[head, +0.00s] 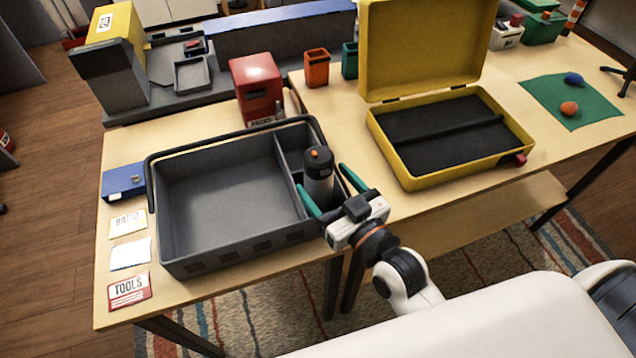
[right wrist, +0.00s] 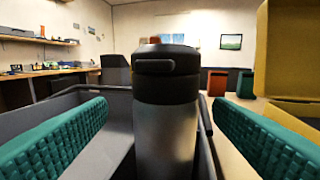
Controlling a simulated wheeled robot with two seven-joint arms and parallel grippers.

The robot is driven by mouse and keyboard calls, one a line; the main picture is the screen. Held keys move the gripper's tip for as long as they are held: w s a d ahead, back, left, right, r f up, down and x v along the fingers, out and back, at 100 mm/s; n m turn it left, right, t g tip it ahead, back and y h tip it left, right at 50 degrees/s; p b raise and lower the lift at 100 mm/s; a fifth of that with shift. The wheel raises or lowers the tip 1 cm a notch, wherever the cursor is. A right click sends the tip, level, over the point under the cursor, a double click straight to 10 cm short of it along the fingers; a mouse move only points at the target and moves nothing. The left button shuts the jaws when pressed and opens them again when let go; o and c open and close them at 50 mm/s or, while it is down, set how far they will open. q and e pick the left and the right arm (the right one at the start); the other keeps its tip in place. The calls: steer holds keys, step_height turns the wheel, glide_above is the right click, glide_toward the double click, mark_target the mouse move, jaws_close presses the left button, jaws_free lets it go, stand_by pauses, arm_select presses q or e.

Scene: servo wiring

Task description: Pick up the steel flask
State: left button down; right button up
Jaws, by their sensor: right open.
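The steel flask (head: 319,180) stands upright in the narrow right part of the grey tool tray (head: 185,262). It has a dark lid with an orange button and a grey body. My right gripper (head: 330,192) is open, with one green finger on each side of the flask. In the right wrist view the flask (right wrist: 166,120) stands between the two green ribbed finger pads (right wrist: 160,140), with gaps on both sides. The flask's lower part is hidden by the tray and the gripper. My left gripper is not in view.
An open yellow case (head: 420,180) stands right of the tray. A red box (head: 257,88) and an orange cup (head: 316,68) stand behind. A blue box (head: 123,182) and several cards lie left of the tray. The tray's large compartment is empty.

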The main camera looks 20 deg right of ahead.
steer(key=shift+w+a, duration=0.1)
steer(key=shift+w, duration=0.6)
steer(key=p+x, duration=0.1)
steer(key=x, duration=0.2)
steer(key=shift+w, duration=0.35)
steer(key=shift+w+f, duration=0.1)
steer(key=shift+w, duration=0.2)
steer(key=shift+s, duration=0.1)
steer(key=shift+c, duration=1.9)
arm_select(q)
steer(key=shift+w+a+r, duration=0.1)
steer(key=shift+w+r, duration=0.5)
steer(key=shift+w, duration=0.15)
arm_select(e)
jaws_close()
